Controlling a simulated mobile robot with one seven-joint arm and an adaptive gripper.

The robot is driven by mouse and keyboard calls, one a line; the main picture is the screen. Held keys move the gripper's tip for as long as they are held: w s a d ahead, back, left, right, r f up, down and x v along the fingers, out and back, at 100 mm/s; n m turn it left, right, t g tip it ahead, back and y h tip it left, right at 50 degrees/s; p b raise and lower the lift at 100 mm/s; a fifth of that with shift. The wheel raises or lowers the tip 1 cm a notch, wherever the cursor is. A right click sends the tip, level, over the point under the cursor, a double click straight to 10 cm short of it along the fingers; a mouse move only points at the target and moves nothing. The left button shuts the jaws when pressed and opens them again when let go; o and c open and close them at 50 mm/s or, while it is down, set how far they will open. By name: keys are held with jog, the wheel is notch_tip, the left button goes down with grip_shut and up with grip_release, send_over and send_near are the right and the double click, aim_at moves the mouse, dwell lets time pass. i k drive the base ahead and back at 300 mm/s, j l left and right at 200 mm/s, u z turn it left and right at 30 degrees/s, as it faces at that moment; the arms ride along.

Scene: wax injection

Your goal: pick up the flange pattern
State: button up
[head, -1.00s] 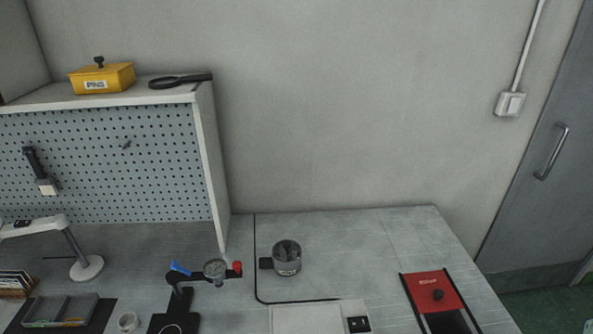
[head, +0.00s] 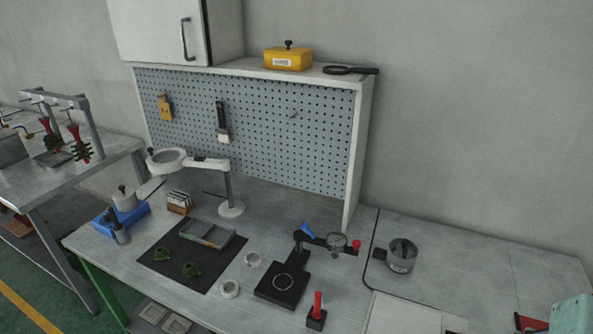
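Two small green pieces lie on the black mat (head: 150,274) at the front left of the bench: one green piece (head: 163,254) to the left and another green piece (head: 191,270) nearer the mat's middle. Two pale round ring-like pieces sit right of the mat, one pale ring (head: 253,259) farther back and one pale ring (head: 229,289) nearer the front. I cannot tell from this distance which of these is the flange pattern. My gripper does not show in the head view.
A dial gauge stand (head: 281,292), a red-handled tool (head: 317,310) and a grey pot (head: 402,256) stand to the right. A magnifier lamp (head: 231,208) stands behind the mat. A blue tray (head: 128,221) is at left. Another table (head: 75,178) holds red-and-green assemblies.

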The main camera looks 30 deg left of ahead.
aim_at(161, 253)
jog(key=u, duration=2.35)
jog(key=j, duration=0.75)
jog(key=i+j, duration=0.2)
jog(key=j, duration=0.2)
jog(key=i+j, duration=0.2)
jog(key=j, duration=0.15)
jog(key=i+j, duration=0.15)
jog(key=i, duration=0.35)
jog(key=i+j, duration=0.1)
jog(key=i, duration=0.35)
jog(key=z, duration=0.05)
